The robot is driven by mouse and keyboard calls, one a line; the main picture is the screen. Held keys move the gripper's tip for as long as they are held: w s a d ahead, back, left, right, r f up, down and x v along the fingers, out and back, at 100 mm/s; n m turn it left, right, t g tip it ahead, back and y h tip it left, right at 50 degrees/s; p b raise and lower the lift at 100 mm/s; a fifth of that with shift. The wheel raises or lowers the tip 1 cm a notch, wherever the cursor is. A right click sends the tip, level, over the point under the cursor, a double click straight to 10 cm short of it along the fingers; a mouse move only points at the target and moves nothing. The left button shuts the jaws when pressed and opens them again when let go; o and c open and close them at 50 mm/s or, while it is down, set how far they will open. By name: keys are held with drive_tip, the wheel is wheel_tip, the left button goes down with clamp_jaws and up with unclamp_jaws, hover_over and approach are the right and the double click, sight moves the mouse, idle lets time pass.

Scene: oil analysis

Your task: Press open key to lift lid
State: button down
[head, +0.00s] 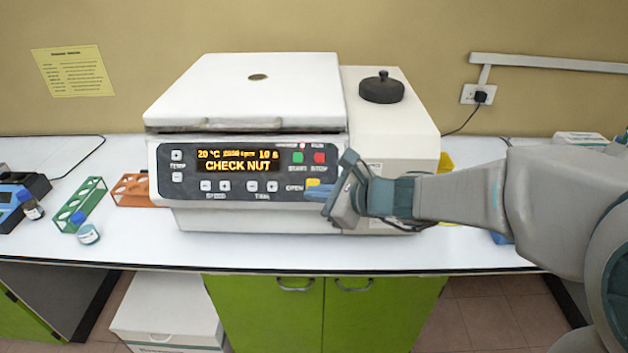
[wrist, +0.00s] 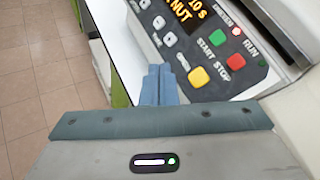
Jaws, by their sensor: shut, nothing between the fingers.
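The centrifuge (head: 190,220) stands on the white bench, with its white lid (head: 245,90) on top; the lid sits slightly raised at the front, with a dark gap under it. Its display (head: 237,161) reads "CHECK NUT". The yellow open key (head: 313,183) is at the lower right of the dark panel, beside the word OPEN. My gripper (head: 325,205) is shut and empty, its blue fingertips just in front of and below this key. In the wrist view the fingertips (wrist: 160,85) are together, left of the yellow key (wrist: 198,77). I cannot tell whether they touch the panel.
A black knob (head: 381,88) sits on the machine's right top. Green (head: 80,207) and orange (head: 132,190) racks and small blue-capped bottles (head: 84,228) stand on the left of the bench. Green start (head: 298,158) and red stop (head: 320,158) keys lie above the open key.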

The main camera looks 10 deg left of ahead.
sight(313, 185)
drive_tip(key=w+a+f+b, duration=0.1)
drive_tip(key=w+f+b, duration=0.1)
drive_tip(key=w+f, duration=0.2)
drive_tip(key=shift+w+a+f, duration=0.35)
drive_tip(key=shift+w, duration=1.25)
drive_tip(key=shift+b, duration=0.3)
idle(0.9)
drive_tip(key=shift+w+f+b, duration=0.25)
drive_tip(key=shift+w+b, duration=0.05)
drive_tip(key=shift+w, duration=0.05)
